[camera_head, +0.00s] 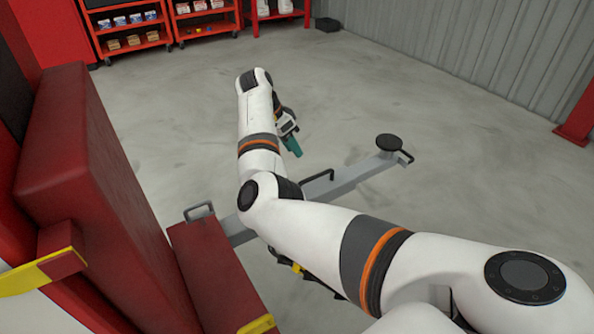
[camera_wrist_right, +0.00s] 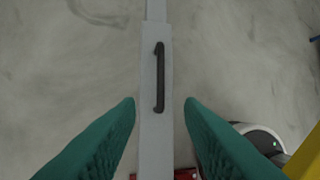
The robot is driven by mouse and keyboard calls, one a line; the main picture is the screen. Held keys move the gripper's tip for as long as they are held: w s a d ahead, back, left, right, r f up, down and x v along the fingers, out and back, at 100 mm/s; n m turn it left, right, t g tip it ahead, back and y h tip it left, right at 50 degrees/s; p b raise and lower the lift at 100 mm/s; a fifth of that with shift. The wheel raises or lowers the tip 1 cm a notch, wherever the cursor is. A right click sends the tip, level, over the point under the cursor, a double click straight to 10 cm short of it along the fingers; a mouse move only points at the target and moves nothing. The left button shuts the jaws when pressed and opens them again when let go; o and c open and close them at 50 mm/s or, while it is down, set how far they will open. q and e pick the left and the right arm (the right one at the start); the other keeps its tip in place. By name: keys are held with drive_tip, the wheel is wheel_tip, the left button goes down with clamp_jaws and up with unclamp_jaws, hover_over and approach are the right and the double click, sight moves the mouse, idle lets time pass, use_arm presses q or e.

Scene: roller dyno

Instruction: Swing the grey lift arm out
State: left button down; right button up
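The grey lift arm (camera_head: 352,176) reaches from the red lift base (camera_head: 212,262) to the upper right, low over the floor. A round black pad (camera_head: 389,142) tops its outer end. A black handle (camera_head: 319,177) stands on its middle, and the right wrist view shows this handle (camera_wrist_right: 160,76) on the grey bar (camera_wrist_right: 149,120). My right gripper (camera_head: 293,147) has teal fingers, and in the right wrist view they are open and empty, one on each side of the bar, below the handle in the picture. My right arm hides part of the lift arm. My left gripper is not in view.
A tall red lift column (camera_head: 95,190) with yellow-edged parts stands at the left. Red shelves (camera_head: 130,30) with boxes line the back, and a corrugated wall (camera_head: 480,50) closes the right. Another handle (camera_head: 200,211) stands near the base. The floor beyond the lift arm is clear.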

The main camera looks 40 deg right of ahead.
drive_tip(key=b+x, duration=0.2)
drive_tip(key=x, duration=0.9)
drive_tip(key=shift+s, duration=0.1)
drive_tip(key=shift+c, duration=0.3)
clamp_jaws()
